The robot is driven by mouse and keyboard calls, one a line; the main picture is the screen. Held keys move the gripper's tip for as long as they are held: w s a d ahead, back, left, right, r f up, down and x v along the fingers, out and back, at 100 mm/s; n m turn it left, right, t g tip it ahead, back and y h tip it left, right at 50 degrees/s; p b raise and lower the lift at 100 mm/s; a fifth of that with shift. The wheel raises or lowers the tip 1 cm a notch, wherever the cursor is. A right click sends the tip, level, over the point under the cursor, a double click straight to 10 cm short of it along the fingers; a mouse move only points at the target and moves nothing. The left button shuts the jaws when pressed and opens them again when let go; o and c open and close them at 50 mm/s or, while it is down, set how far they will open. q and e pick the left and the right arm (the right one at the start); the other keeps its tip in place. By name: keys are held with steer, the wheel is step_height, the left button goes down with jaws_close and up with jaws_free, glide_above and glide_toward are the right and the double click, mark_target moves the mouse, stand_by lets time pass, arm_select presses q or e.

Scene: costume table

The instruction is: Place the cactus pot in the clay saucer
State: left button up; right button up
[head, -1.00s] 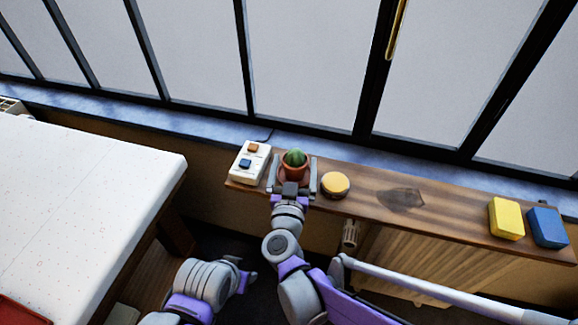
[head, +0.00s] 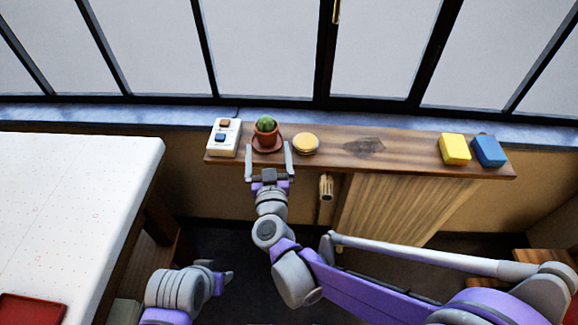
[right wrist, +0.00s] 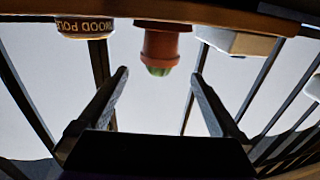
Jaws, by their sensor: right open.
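The cactus pot (head: 266,138), a small terracotta pot with a round green cactus (head: 266,123), stands upright in the clay saucer (head: 268,150) on the wooden shelf. In the right wrist view, which is upside down, the pot (right wrist: 160,44) rests against the saucer (right wrist: 163,25). My right gripper (head: 269,148) is open and empty. Its fingers are in front of the pot and to either side, apart from it. My left gripper (head: 220,277) is low in the head view, partly hidden, and its jaws are unclear.
A white switch box (head: 224,138) stands left of the saucer. A round yellow-topped wood polish tin (head: 306,144) is close on the right. Yellow (head: 455,149) and blue (head: 489,151) blocks stand at the shelf's right end. A window is behind; a white table (head: 75,220) is left.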

steer(key=shift+d, duration=0.1)
steer(key=s+d+f+g+h, duration=0.1)
steer(key=s+d+f+g, duration=0.3)
steer(key=s+d, duration=0.4)
steer(key=s+d+f+m+g+h, duration=0.1)
steer(key=s+d+f+g, duration=0.3)
steer(key=s+d, duration=0.5)
steer(key=s+d+f+g, duration=0.4)
steer(key=s+d+g, duration=0.1)
steer(key=s+d, duration=0.3)
steer(key=shift+s+d+m+h, duration=0.2)
steer(key=shift+s+m+h, duration=0.2)
steer(key=shift+s, duration=0.45)
